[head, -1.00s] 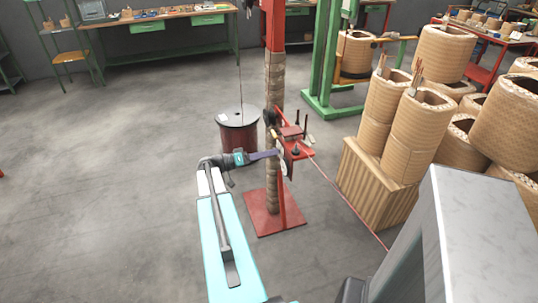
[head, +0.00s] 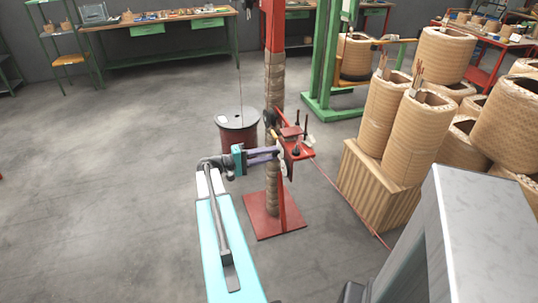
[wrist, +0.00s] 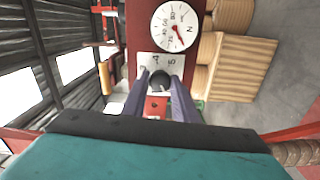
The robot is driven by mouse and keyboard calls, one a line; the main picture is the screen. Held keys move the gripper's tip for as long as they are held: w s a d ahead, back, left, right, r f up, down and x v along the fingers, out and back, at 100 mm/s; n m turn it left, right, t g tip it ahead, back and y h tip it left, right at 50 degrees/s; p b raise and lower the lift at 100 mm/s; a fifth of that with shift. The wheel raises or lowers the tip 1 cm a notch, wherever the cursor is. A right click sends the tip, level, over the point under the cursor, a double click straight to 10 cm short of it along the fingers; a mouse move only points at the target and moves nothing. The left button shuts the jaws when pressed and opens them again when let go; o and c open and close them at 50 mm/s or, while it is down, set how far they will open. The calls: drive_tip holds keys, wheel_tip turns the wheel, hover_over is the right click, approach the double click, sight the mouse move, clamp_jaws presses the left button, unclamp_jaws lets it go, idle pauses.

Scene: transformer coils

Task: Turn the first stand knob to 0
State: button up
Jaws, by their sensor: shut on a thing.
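The red stand (head: 276,60) rises from a square red base plate, its column partly wrapped in tan material. A red bracket (head: 299,150) with small dark parts sits on its side at mid height. My gripper (head: 277,153) reaches to the bracket from the left. In the wrist view my gripper (wrist: 164,82) has both purple fingers on either side of a dark round knob (wrist: 161,76), shut on it. The knob sits on a light plate with printed marks, partly covered by the fingers. A white dial (wrist: 174,27) with a red needle lies beyond it.
A dark red drum (head: 237,130) stands just behind the gripper. Tan woven cylinders (head: 420,120) and a ribbed tan box (head: 375,190) crowd the right. A thin red line runs from the bracket to the lower right. The floor at left (head: 100,190) is clear.

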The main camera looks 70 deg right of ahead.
drive_tip(key=shift+n, duration=0.6)
drive_tip(key=o, duration=1)
drive_tip(key=shift+w, duration=0.1)
drive_tip(key=b+v, duration=0.2)
drive_tip(key=v, duration=1.2)
